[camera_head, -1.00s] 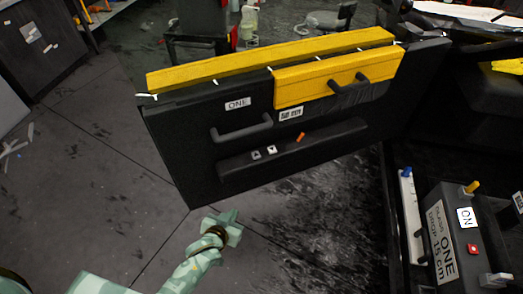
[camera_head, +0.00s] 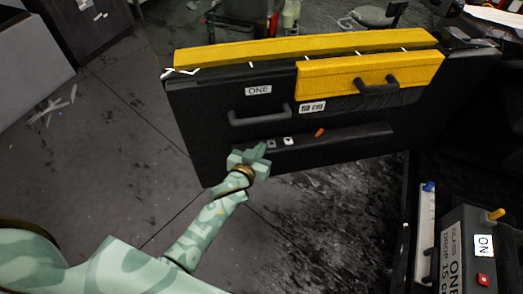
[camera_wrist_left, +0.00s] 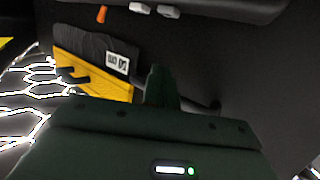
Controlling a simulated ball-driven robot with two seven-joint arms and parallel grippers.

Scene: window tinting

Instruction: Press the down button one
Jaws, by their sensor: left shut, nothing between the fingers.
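The door panel labelled ONE (camera_head: 220,150) carries two small buttons on its armrest ledge. The right, whiter button (camera_head: 288,141) seems to bear a down mark; the left, greyer button (camera_head: 271,143) sits beside it. In the left wrist view the whiter button (camera_wrist_left: 140,8) and the other button (camera_wrist_left: 168,11) show at the top edge. My left gripper (camera_head: 262,148) is shut and empty, just left of the buttons in the head view; I cannot tell whether it touches the panel. Its fingers (camera_wrist_left: 160,85) point toward the panel in the wrist view. My right gripper is out of view.
A dark handle (camera_head: 258,117) juts out above the ledge. An orange piece (camera_head: 319,132) lies right of the buttons. A yellow pad (camera_head: 330,80) with a handle covers the panel's upper right. A black box labelled ONE (camera_head: 455,255) stands at lower right.

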